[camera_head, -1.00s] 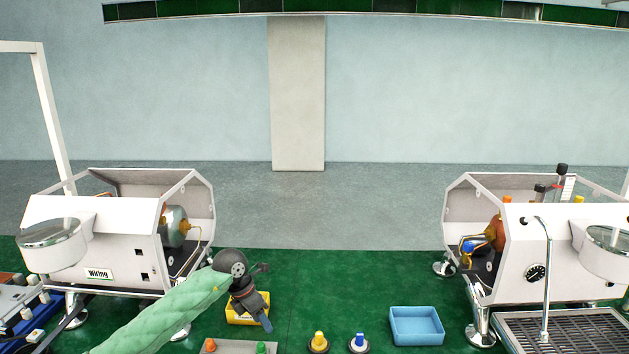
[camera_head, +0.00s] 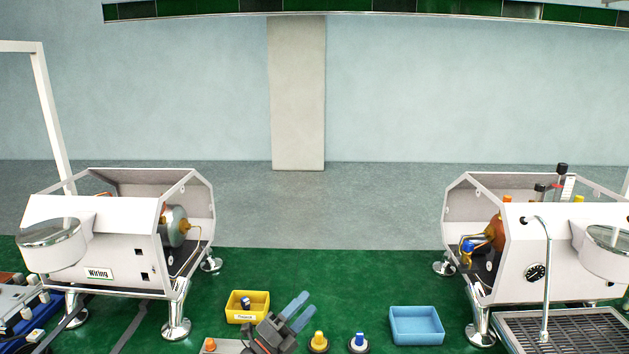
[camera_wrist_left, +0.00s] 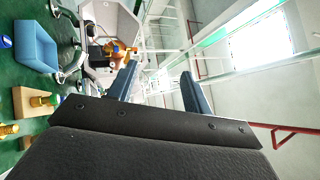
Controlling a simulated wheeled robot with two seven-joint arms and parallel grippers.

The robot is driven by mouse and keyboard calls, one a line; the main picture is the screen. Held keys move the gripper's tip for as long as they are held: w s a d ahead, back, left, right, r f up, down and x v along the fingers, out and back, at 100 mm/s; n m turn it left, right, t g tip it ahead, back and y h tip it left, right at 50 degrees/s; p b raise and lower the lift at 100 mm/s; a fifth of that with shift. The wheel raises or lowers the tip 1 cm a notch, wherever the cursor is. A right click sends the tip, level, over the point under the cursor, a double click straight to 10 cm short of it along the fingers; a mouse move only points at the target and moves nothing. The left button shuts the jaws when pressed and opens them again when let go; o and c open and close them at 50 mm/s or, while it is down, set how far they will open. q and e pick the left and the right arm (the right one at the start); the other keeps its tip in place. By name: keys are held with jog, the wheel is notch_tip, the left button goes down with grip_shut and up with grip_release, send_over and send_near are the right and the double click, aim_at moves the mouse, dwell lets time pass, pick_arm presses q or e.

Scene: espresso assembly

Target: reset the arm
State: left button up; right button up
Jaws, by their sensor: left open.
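My left gripper (camera_head: 308,302) is at the bottom centre of the head view, with its two blue-grey fingers pointing up and to the right. It is open and empty. In the left wrist view its fingers (camera_wrist_left: 158,70) stand apart with nothing between them. It is to the right of the yellow bin (camera_head: 236,316) and left of the blue bin (camera_head: 416,340), touching neither as far as I can see. My right gripper does not show.
A white machine marked Wiring (camera_head: 110,240) stands at left, another white machine (camera_head: 515,275) at right. A yellow-topped part (camera_head: 319,340) and a blue-topped part (camera_head: 359,341) stand close right of the gripper. Green mat (camera_head: 330,268) behind is clear.

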pick_arm(q)
jog(key=s+a+f+n+y, duration=0.5)
jog(key=a+f+n+y, duration=0.3)
jog(key=n, duration=0.3)
jog(key=s+a+f+n+y, duration=0.4)
jog(key=a+f+n+y, duration=0.3)
jog(key=a+n+y, duration=0.3)
jog(key=s+f+n+g+h, duration=0.15)
jog(key=s+f+g, duration=0.25)
jog(key=s, duration=0.4)
jog(key=s+f+n+g, duration=0.2)
jog(key=s+f+g, duration=0.2)
jog(key=s, duration=0.5)
jog(key=s+f+n+g, duration=0.2)
jog(key=s+f+g, duration=0.2)
jog(key=s, duration=0.4)
jog(key=s+d+f+g, duration=0.1)
jog(key=s+d+f, duration=0.1)
jog(key=f, duration=1.4)
jog(key=s+d+f+g, duration=0.1)
jog(key=f, duration=1.5)
jog(key=shift+s+d+f+h, duration=0.3)
jog(key=shift+s+d+h, duration=0.05)
